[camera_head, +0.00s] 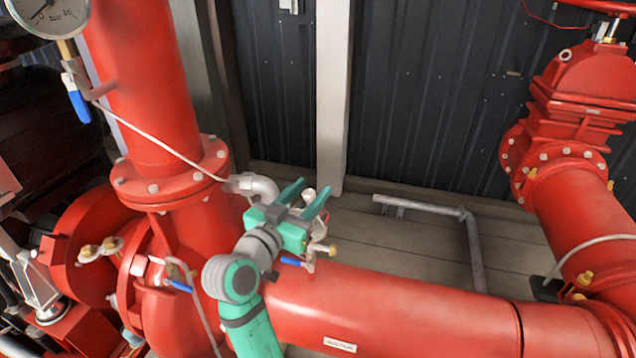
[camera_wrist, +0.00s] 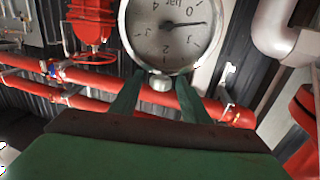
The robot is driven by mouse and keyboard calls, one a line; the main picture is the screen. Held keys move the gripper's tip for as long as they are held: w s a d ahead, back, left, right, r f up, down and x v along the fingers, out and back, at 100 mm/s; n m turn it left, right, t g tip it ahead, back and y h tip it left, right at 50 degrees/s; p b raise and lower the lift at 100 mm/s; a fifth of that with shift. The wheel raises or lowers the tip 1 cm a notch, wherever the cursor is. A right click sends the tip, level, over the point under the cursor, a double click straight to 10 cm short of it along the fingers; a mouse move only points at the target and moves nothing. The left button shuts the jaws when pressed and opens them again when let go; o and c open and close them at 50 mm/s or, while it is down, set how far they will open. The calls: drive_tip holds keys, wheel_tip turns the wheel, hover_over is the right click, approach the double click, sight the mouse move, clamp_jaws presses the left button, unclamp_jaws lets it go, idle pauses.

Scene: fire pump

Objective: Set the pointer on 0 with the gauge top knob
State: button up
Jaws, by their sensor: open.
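The gauge (camera_wrist: 150,22) is at the top of the wrist view, with a white dial, silver rim and upside-down lettering. Its dark pointer (camera_wrist: 190,24) reaches toward the right of the picture; the exact number it marks is too small to read surely. A small pale knob (camera_wrist: 162,83) sits at the rim's lower edge in that view. My gripper (camera_wrist: 161,77) is open, with one green finger on each side of the knob; I cannot tell whether either touches it. In the head view my gripper (camera_head: 316,186) is above the red horizontal pipe, with a pale part between its fingers.
Another gauge (camera_head: 45,14) is at the head view's top left, by a blue-handled valve (camera_head: 78,104). A thick red vertical pipe (camera_head: 145,80) stands left of my arm. A red horizontal pipe (camera_head: 400,310) runs below. A grey bent pipe (camera_head: 430,209) stands right.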

drive_tip(key=shift+x, duration=2.1)
drive_tip(key=c, duration=1.1)
drive_tip(key=shift+o, duration=0.2)
drive_tip(key=shift+a, duration=0.1)
drive_tip(key=shift+s+a+n+g+y, duration=0.25)
drive_tip(key=shift+a+n+g+y, duration=0.75)
drive_tip(key=shift+n+y, duration=2.6)
drive_tip(key=shift+s+a+n+g+y, duration=0.2)
drive_tip(key=shift+a+n+g+y, duration=0.8)
drive_tip(key=shift+n+y, duration=2.55)
drive_tip(key=shift+s+a+n+g+y, duration=0.25)
drive_tip(key=shift+a+n+g+y, duration=1.25)
drive_tip(key=shift+y, duration=3.75)
drive_tip(key=shift+d+n, duration=0.55)
drive_tip(key=shift+d, duration=0.15)
